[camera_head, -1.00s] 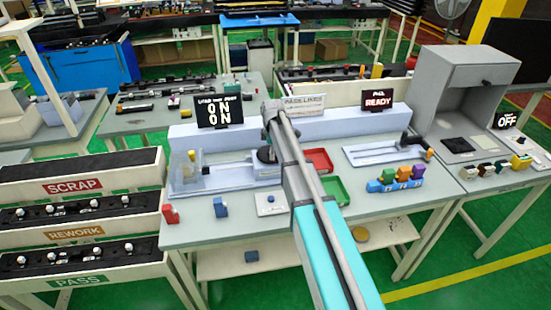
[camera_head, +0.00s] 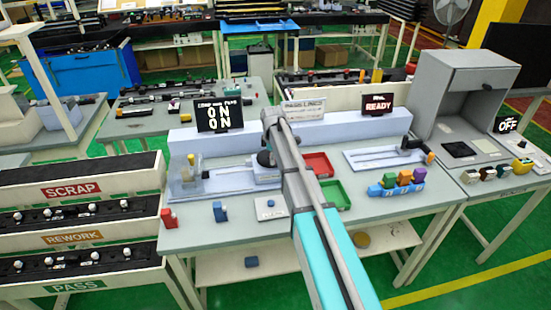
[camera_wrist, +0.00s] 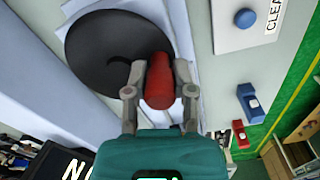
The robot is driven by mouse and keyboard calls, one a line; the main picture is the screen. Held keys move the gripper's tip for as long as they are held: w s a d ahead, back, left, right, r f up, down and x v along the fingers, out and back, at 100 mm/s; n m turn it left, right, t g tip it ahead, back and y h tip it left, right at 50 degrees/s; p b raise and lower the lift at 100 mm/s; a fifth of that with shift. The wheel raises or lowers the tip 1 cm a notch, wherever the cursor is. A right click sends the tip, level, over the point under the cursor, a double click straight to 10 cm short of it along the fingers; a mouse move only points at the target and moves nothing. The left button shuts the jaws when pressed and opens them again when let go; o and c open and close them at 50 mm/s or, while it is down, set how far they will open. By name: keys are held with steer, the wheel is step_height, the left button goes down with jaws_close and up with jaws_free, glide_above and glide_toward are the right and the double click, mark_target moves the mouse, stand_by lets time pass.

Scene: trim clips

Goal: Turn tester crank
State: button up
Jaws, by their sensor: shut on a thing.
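The tester crank shows in the wrist view as a black disc (camera_wrist: 105,55) with a red handle (camera_wrist: 159,85) standing out from it. My gripper (camera_wrist: 160,75) has its two grey fingers shut on the red handle, one on each side. In the head view the black crank disc (camera_head: 265,158) sits on the pale fixture (camera_head: 240,180), and my arm hides the handle and most of the fingers.
A red tray (camera_head: 317,163) and a green tray (camera_head: 335,193) lie right of my arm. Red (camera_head: 168,218) and blue (camera_head: 220,211) blocks and a button plate (camera_head: 270,208) stand at the front. A second display (camera_head: 379,104) reads READY.

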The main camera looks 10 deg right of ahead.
mark_target(260, 157)
steer(key=shift+d, duration=0.3)
jaws_close()
steer(key=shift+a+m, duration=0.3)
steer(key=shift+a, duration=0.15)
steer(key=m, duration=0.1)
steer(key=a+m, duration=0.1)
steer(key=m, duration=0.2)
steer(key=shift+w+a, duration=0.3)
steer(key=shift+a, duration=0.05)
steer(key=m, duration=0.2)
steer(key=w+a+m, duration=0.1)
steer(key=m, duration=0.2)
steer(key=shift+w+a+m, duration=0.15)
steer(key=shift+a+m, duration=0.1)
steer(key=shift+m, duration=0.05)
steer(key=m, duration=0.1)
steer(key=w+m, duration=0.1)
steer(key=m, duration=0.1)
steer(key=w+m, duration=0.1)
steer(key=m, duration=0.1)
steer(key=shift+a, duration=0.4)
steer(key=shift+w+m, duration=0.35)
steer(key=shift+m, duration=0.85)
steer(key=shift+w+m, duration=0.3)
steer(key=shift+m, duration=0.9)
